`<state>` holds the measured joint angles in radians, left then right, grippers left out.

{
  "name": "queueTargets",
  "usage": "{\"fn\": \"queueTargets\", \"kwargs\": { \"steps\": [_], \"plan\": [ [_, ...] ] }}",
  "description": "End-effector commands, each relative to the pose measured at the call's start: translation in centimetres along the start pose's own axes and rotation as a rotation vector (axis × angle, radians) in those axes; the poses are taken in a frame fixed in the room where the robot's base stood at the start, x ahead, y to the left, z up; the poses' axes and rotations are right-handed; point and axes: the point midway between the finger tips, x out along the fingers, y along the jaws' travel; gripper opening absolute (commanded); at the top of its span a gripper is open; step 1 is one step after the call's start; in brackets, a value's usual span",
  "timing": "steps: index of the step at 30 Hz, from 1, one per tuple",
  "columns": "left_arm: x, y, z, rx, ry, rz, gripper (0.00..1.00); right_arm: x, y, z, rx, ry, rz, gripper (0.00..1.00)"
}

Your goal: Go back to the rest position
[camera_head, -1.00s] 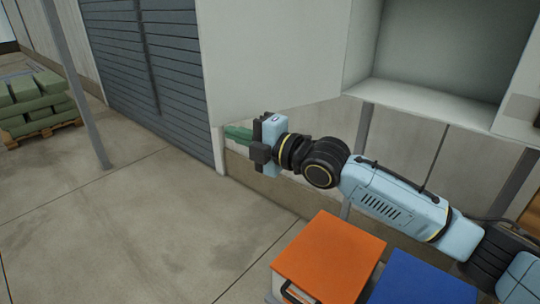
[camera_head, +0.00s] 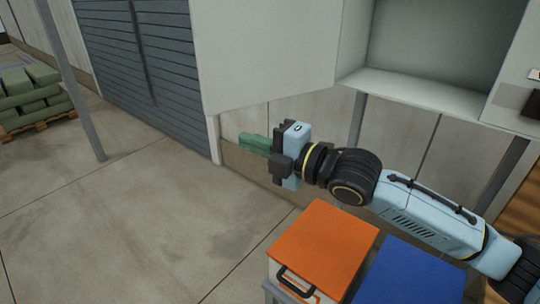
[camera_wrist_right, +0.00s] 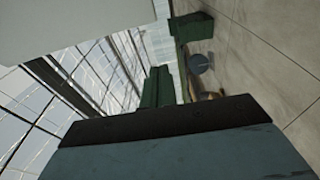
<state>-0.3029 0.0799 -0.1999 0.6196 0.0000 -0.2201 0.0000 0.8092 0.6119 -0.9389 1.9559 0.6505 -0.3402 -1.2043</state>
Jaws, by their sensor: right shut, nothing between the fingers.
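My right gripper (camera_head: 255,144) shows in the head view, its green fingers pointing left, shut and empty. It is in front of the low wall, just below the lower edge of the white cabinet door (camera_head: 265,55). My right arm reaches in from the right edge, above the two lidded boxes. In the right wrist view the green fingers (camera_wrist_right: 157,88) show together beyond the dark gripper body, with nothing held. My left gripper is not in view.
The white cabinet (camera_head: 430,95) stands open behind my arm. A box with an orange lid (camera_head: 322,243) and one with a blue lid (camera_head: 410,275) are below it. A grey post (camera_head: 72,85) and a pallet of green sacks (camera_head: 35,98) are at left. The floor between is clear.

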Motion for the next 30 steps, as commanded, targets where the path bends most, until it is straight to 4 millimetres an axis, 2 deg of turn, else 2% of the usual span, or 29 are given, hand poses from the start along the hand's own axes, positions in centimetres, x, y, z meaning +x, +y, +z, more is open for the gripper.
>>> {"fn": "queueTargets", "kwargs": {
  "steps": [3, 7, 13, 16, 20, 23, 26, 30],
  "plan": [
    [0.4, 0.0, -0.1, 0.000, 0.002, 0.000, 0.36, -2.0, -0.2, -1.0, 0.000, 0.001, -0.001, 0.00],
    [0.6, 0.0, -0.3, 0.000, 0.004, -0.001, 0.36, -3.5, -0.1, -1.8, 0.000, 0.000, -0.001, 0.00],
    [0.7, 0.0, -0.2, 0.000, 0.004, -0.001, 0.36, -4.6, -0.3, -2.5, 0.017, -0.004, -0.006, 0.00],
    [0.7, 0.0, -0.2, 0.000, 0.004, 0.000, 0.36, -4.8, -1.7, -3.0, 0.091, -0.027, -0.032, 0.00],
    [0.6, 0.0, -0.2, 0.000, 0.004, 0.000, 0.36, -5.6, -5.1, -3.7, 0.299, -0.110, -0.097, 0.00],
    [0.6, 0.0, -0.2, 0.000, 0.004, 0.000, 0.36, -7.0, -8.5, -4.0, 0.506, -0.218, -0.157, 0.00],
    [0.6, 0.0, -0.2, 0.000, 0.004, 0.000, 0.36, -9.1, -12.0, -4.1, 0.718, -0.354, -0.215, 0.00],
    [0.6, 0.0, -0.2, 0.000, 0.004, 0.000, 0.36, -13.6, -17.5, -4.4, 1.020, -0.592, -0.291, 0.00]
  ]
}}
